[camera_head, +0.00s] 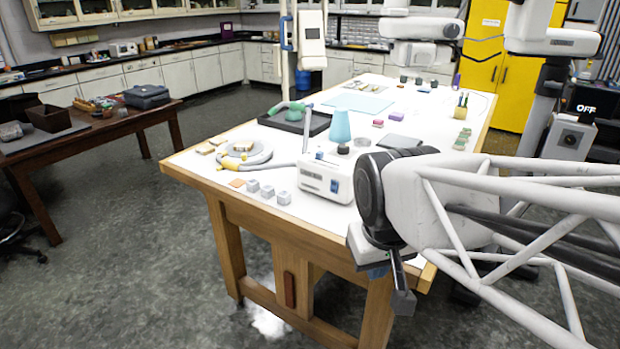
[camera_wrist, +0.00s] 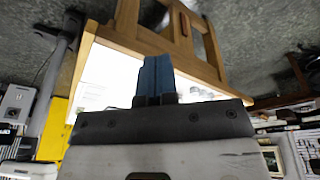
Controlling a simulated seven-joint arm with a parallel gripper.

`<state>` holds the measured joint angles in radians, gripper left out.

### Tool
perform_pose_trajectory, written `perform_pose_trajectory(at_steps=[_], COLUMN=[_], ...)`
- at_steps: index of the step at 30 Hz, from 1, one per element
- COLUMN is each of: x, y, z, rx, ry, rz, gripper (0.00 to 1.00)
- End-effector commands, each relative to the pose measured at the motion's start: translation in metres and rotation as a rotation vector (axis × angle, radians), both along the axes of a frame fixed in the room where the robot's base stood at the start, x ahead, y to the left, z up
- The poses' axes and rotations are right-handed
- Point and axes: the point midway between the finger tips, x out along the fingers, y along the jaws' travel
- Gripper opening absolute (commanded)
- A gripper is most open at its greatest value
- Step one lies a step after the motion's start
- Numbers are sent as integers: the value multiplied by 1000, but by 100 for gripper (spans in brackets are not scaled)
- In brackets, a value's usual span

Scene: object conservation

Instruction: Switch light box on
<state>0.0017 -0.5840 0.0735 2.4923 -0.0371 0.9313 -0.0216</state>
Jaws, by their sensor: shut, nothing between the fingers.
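A pale grey box (camera_head: 568,140) with a dark round knob on its front stands at the right, beyond the table; I take it to be the light box. A dark sign (camera_head: 586,108) above it reads OFF in white letters. The box also shows upside down at the left edge of the wrist view (camera_wrist: 16,102). My gripper (camera_head: 378,271) hangs by the table's near right corner, well apart from the box. Its blue fingers (camera_wrist: 154,76) are together in the wrist view with nothing between them.
A wooden table (camera_head: 230,203) with a white top carries a white device (camera_head: 318,182), a blue cone (camera_head: 340,127), a coiled hose (camera_head: 243,155) and small blocks. A yellow cabinet (camera_head: 483,60) stands behind. Dark floor is open at the left front.

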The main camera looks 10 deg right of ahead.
Motion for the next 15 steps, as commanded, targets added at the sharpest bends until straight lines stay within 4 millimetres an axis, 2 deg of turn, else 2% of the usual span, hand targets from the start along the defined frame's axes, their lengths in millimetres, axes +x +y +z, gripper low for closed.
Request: perform_pose_trajectory(at_steps=[15], x=[90], y=[-3], z=[15], rx=[-97], ry=[19], rz=[172], gripper=[0])
